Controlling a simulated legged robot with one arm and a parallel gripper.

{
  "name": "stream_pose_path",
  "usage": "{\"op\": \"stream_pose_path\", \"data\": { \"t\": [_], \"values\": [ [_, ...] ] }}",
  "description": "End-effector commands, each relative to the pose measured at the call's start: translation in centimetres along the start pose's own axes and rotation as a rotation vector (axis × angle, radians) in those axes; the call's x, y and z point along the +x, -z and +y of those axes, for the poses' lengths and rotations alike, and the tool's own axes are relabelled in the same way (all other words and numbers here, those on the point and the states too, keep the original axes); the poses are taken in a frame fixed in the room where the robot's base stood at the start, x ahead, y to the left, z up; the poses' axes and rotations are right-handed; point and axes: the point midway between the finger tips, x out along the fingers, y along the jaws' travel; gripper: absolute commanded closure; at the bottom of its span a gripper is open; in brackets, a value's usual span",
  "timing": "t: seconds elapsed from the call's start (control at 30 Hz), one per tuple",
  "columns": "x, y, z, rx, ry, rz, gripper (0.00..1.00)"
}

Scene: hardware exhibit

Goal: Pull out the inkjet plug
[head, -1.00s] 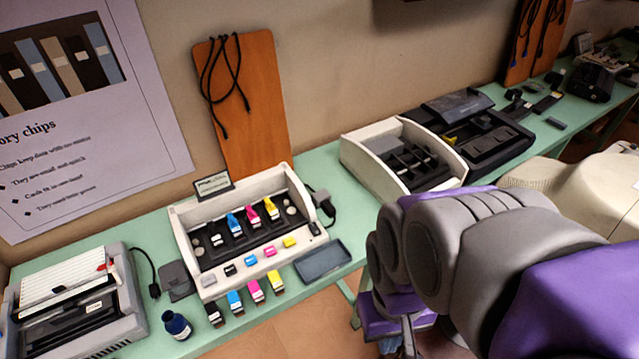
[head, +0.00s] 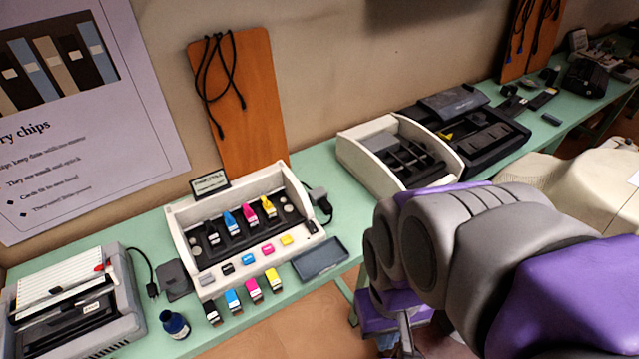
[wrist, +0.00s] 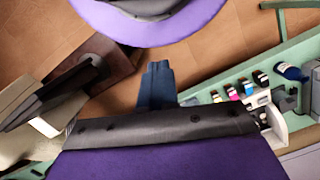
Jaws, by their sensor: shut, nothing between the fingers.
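The inkjet printer (head: 235,215) is a cream, open-topped unit on the green bench, with black, blue, magenta and yellow cartridges in its bay. A grey plug (head: 317,194) with a dark cable is at its right end; I take it for the inkjet plug. Whether it is seated in a socket cannot be told. My gripper (wrist: 157,68) shows in the wrist view as dark blue-grey fingers, shut and empty, over the floor beside the bench and apart from the printer.
A blue-grey tray (head: 320,258) and loose cartridges lie before the printer. An ink bottle (head: 174,324) stands near the front edge. A grey printer (head: 72,305) is on the left, a cream open unit (head: 398,155) on the right. Floor is open before the bench.

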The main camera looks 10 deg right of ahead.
Motion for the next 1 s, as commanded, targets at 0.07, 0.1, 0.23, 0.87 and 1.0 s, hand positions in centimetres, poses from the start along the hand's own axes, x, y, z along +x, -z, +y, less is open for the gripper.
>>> {"op": "stream_pose_path", "data": {
  "t": [0.07, 0.1, 0.23, 0.87, 1.0],
  "values": [
    [0.0, 0.0, 0.0, 0.0, 0.0, 0.0, 1.0],
    [0.0, 0.0, 0.0, 0.0, 0.0, 0.0, 1.0],
    [0.0, 0.0, 0.0, 0.0, 0.0, 0.0, 1.0],
    [-4.8, 14.9, 0.3, -0.088, -0.002, 0.036, 0.41],
    [-5.4, 19.9, 0.5, -0.118, -0.003, 0.049, 0.4]
  ]
}}
